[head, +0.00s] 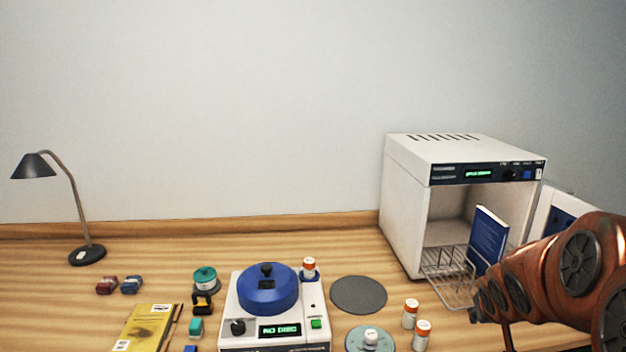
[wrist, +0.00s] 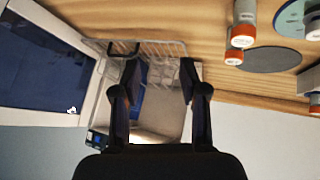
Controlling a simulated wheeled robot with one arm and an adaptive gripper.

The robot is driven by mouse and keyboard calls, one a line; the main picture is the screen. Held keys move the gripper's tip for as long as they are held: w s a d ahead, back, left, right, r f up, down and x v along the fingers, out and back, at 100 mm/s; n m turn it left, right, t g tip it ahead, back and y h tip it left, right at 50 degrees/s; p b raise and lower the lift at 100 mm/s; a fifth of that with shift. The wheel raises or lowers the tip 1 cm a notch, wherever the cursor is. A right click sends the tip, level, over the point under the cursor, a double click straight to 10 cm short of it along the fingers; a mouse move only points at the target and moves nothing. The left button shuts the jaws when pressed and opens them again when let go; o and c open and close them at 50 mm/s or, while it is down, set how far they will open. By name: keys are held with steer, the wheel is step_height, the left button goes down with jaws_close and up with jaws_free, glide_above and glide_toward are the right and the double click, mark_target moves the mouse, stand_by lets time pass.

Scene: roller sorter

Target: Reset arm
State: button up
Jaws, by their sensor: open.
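My arm reaches in from the right edge of the head view, with its end low in front of the white cabinet (head: 404,200). In the wrist view my gripper (wrist: 158,78) has its two dark fingers spread apart, with nothing held between them. Beyond the fingers is the cabinet's opening with a wire rack (head: 447,279). A blue flat book-like item (head: 488,241) stands upright and slightly tilted on the rack. In the wrist view it is partly hidden behind the left finger.
The cabinet's door (head: 553,215) hangs open at the right, partly hidden by my arm. Two orange-and-white bottles (head: 410,313) (head: 422,335) stand near the arm. A grey disc (head: 358,294) and a white device with a blue lid (head: 268,290) are further left. A lamp (head: 85,254) stands far left.

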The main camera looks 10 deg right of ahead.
steer(key=s+a+f+n+g+y, duration=0.2)
steer(key=s+a+g, duration=0.6)
steer(key=s+a, duration=1.6)
steer(key=shift+s+a+f+y, duration=0.15)
steer(key=shift+s+f+y, duration=0.3)
steer(key=shift+s+y, duration=0.7)
